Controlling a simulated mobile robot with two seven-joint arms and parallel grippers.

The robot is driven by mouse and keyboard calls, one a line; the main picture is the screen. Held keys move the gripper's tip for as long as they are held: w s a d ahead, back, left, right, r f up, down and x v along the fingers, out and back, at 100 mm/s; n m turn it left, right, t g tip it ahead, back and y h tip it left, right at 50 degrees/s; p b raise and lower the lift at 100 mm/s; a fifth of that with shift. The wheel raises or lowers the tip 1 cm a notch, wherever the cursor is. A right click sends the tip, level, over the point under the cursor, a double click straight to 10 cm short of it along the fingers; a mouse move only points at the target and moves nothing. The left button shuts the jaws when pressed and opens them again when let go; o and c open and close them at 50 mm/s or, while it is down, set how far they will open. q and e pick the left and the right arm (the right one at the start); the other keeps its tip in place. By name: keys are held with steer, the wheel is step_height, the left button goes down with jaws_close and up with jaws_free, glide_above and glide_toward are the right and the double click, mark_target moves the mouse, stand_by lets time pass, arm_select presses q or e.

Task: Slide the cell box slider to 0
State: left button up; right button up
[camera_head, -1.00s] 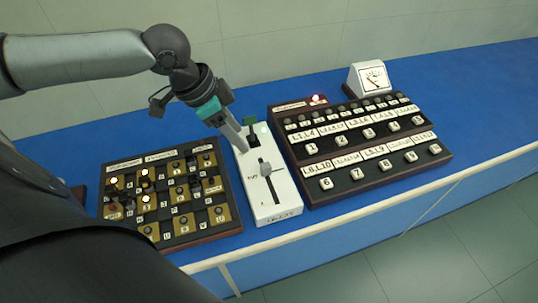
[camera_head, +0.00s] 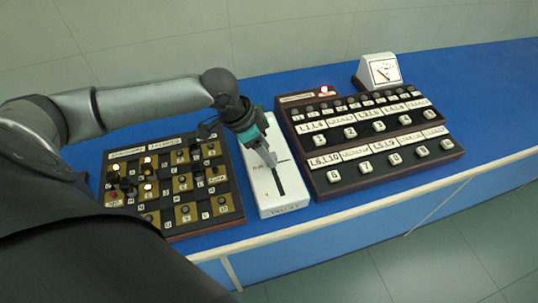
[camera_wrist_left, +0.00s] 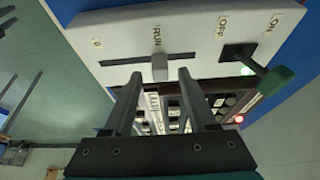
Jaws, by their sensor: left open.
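The cell box (camera_head: 262,200) is a white box with a dark slot along its top, near the bench's front edge. In the left wrist view the slider knob (camera_wrist_left: 160,68) is a small pale block near the middle of the slot, below the word RUN. A small round mark shows by the slot's left end there. My left gripper (camera_head: 270,162) is open above the box and hides the knob in the head view. In the left wrist view its fingertips (camera_wrist_left: 159,76) appear on either side of the knob. I cannot tell whether they touch it.
A green-handled lever (camera_wrist_left: 273,78) by OFF and ON stands on the box. A dark board with brass plates (camera_head: 180,235) is left of it. A keyed panel (camera_head: 318,180) is right, with a white meter (camera_head: 380,72) behind. The blue bench (camera_head: 470,90) is clear at far right.

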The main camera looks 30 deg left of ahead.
arm_select(q)
steer(key=shift+x, duration=1.05)
jaws_close()
stand_by(0.7)
